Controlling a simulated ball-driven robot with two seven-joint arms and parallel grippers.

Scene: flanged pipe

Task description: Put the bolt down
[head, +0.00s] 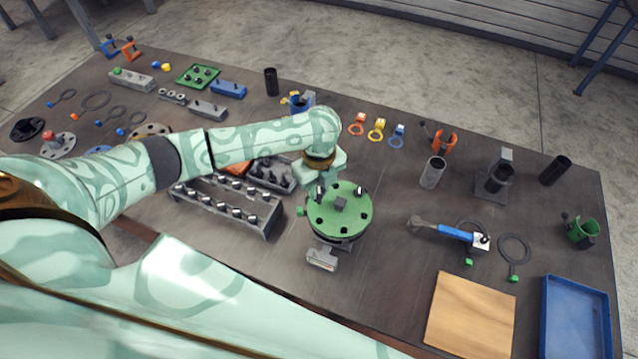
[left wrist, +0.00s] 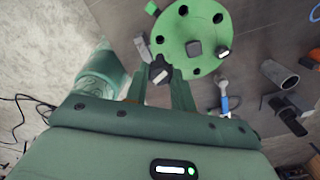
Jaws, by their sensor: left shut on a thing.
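My left gripper (head: 322,180) is at the far left edge of the green flange (head: 340,222). In the left wrist view the left gripper (left wrist: 163,88) is shut on a dark bolt (left wrist: 159,68), held by the rim of the green flange (left wrist: 190,62). The green flange is a round disc with several dark holes and a grey square block in its middle. Another bolt (left wrist: 224,52) stands at one hole. Whether the held bolt touches the flange cannot be told. My right gripper is not in view.
A grey rack (head: 262,226) with several bolts stands left of the flange, with a dark tray (head: 290,184) behind it. The table between flange and hammer is clear.

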